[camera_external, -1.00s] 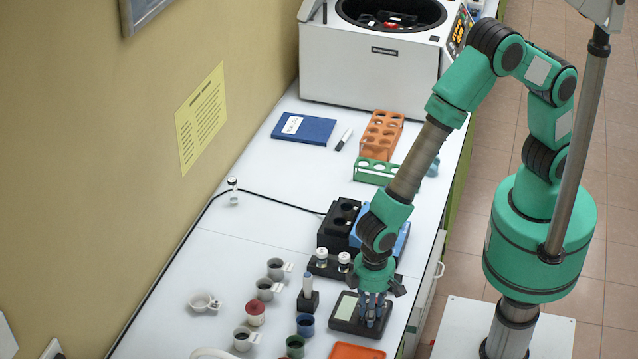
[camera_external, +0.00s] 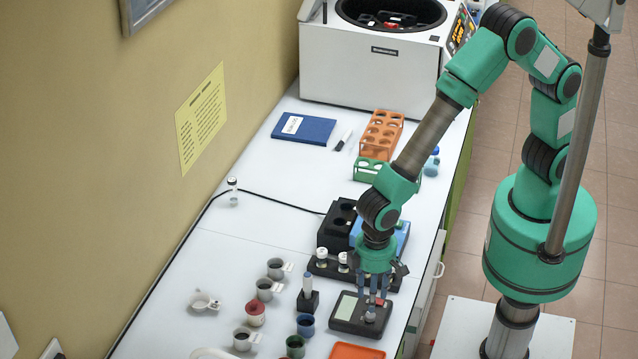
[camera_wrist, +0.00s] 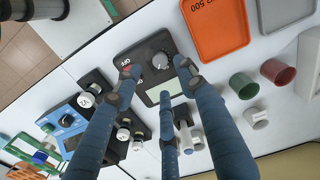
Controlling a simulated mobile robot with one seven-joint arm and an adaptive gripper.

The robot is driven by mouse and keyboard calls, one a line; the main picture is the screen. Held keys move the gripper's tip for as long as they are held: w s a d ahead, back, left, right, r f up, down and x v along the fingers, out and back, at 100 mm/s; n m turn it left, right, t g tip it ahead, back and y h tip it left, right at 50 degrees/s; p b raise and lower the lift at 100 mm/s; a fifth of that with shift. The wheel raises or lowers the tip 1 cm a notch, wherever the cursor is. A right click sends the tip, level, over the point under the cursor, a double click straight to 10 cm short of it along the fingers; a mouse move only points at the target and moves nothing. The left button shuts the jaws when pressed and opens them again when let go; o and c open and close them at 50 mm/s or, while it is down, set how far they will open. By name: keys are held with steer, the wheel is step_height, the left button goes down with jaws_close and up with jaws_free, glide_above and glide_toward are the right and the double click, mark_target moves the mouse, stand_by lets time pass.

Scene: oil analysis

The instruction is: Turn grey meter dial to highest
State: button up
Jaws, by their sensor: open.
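The dark grey meter (camera_external: 345,322) lies on the white bench near its right edge, with a pale display and a round grey dial (camera_external: 370,317). In the wrist view, the meter (camera_wrist: 141,57) shows its display (camera_wrist: 166,91) and the dial (camera_wrist: 161,60) with a small pale mark; I cannot read its setting. My gripper (camera_external: 372,298) is above the dial, pointing down, with its blue fingers apart and nothing between them. In the wrist view, the fingertips of my gripper (camera_wrist: 158,80) spread around the dial area and cover parts of the meter.
An orange tray (camera_external: 357,352) lies just in front of the meter. A black holder with a pen-like item (camera_external: 308,300) and blue (camera_external: 305,325) and green cups stand to its left. A black vial rack (camera_external: 328,265) and a blue device stand behind it.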

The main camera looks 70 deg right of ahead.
steer(key=shift+r, duration=2.6)
steer(key=w+d+r+m+t+y+b, duration=0.1)
steer(key=w+d+r, duration=0.2)
steer(key=d+r, duration=0.75)
steer(key=w+d+r+t+b, duration=0.15)
steer(key=d+r, duration=0.55)
steer(key=d, duration=0.7)
steer(key=s+d+r+t, duration=0.1)
steer(key=s+d+r, duration=0.1)
steer(key=s+d, duration=0.2)
steer(key=s+d+r+m+t+b, duration=0.1)
steer(key=s+d, duration=0.4)
steer(key=d, duration=0.6)
steer(key=s+d+r+t+h+b, duration=0.1)
steer(key=s+d+r, duration=0.2)
steer(key=d, duration=0.5)
steer(key=shift+s+d+r+m, duration=0.15)
steer(key=shift+s+r+m, duration=0.25)
steer(key=shift+s, duration=0.4)
